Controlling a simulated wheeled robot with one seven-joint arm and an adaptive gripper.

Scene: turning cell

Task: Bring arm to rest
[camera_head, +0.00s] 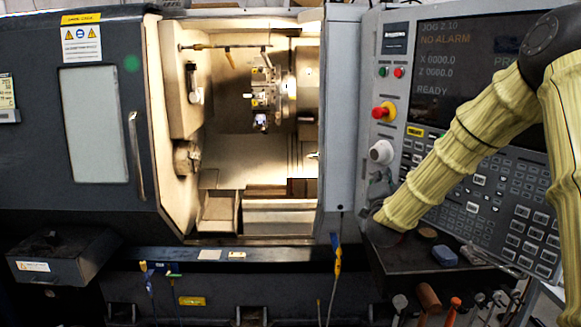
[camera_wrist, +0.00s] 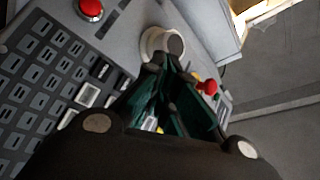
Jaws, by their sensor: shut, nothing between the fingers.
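My gripper (camera_wrist: 163,72) is shut and empty in the wrist view. Its dark fingers with green inner sides come together at the tips, in front of the control panel. A pale round knob (camera_wrist: 160,42) shows just beyond the fingertips; I cannot tell whether they touch it. In the head view my arm, in a yellow ribbed cover, reaches in from the right and bends down to the panel's lower left. The knob (camera_head: 382,152) is just above the arm's end there. The gripper itself is hard to make out in that view.
The control panel (camera_head: 452,172) has a keypad, a screen and a red emergency button (camera_head: 384,111). A dark shelf (camera_head: 400,256) below it bears a blue block (camera_head: 445,255). Tool handles, including a wooden one (camera_head: 429,297), stand below. The lathe's lit chamber is open at left.

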